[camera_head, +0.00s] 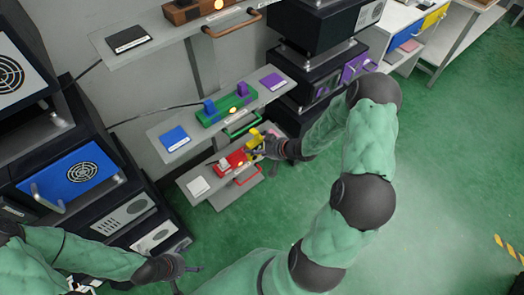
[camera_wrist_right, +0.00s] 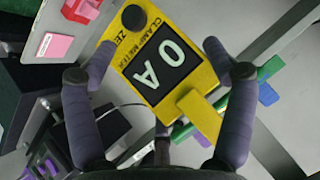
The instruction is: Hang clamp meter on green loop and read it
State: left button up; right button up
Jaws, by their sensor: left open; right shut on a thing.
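The yellow clamp meter (camera_wrist_right: 160,72) fills the middle of the right wrist view, its dark display reading "0 A". My right gripper (camera_head: 266,146) is shut on it; its fingers (camera_wrist_right: 160,78) lie on both sides of the meter. In the head view a small yellow part of the meter (camera_head: 254,136) shows beside the gripper, just below the green loop (camera_head: 240,129) on the middle shelf's front. A green bar (camera_wrist_right: 268,69) passes near the meter's yellow jaw in the wrist view; I cannot tell whether the jaw is around it. My left gripper (camera_head: 182,268) is open and empty at the lower left.
The middle shelf (camera_head: 158,132) carries a green block (camera_head: 225,112), a blue pad (camera_head: 175,139) and a purple pad (camera_head: 272,82). The lower shelf has a red block (camera_head: 236,160) and red loop (camera_head: 247,177). Black cabinets (camera_head: 128,213) stand at the left. Green floor (camera_head: 440,160) is clear at right.

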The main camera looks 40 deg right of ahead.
jog(key=w, duration=0.1)
jog(key=w+b, duration=0.1)
jog(key=w, duration=0.1)
jog(key=w+f, duration=0.1)
jog(key=w, duration=0.1)
jog(key=shift+a+b, duration=0.2)
jog(key=shift+b, duration=0.1)
dwell(0.4)
jog(key=shift+s, duration=0.1)
jog(key=o, duration=1.3)
send_near(261, 141)
jog(key=x, duration=0.4)
jog(key=shift+d, duration=0.1)
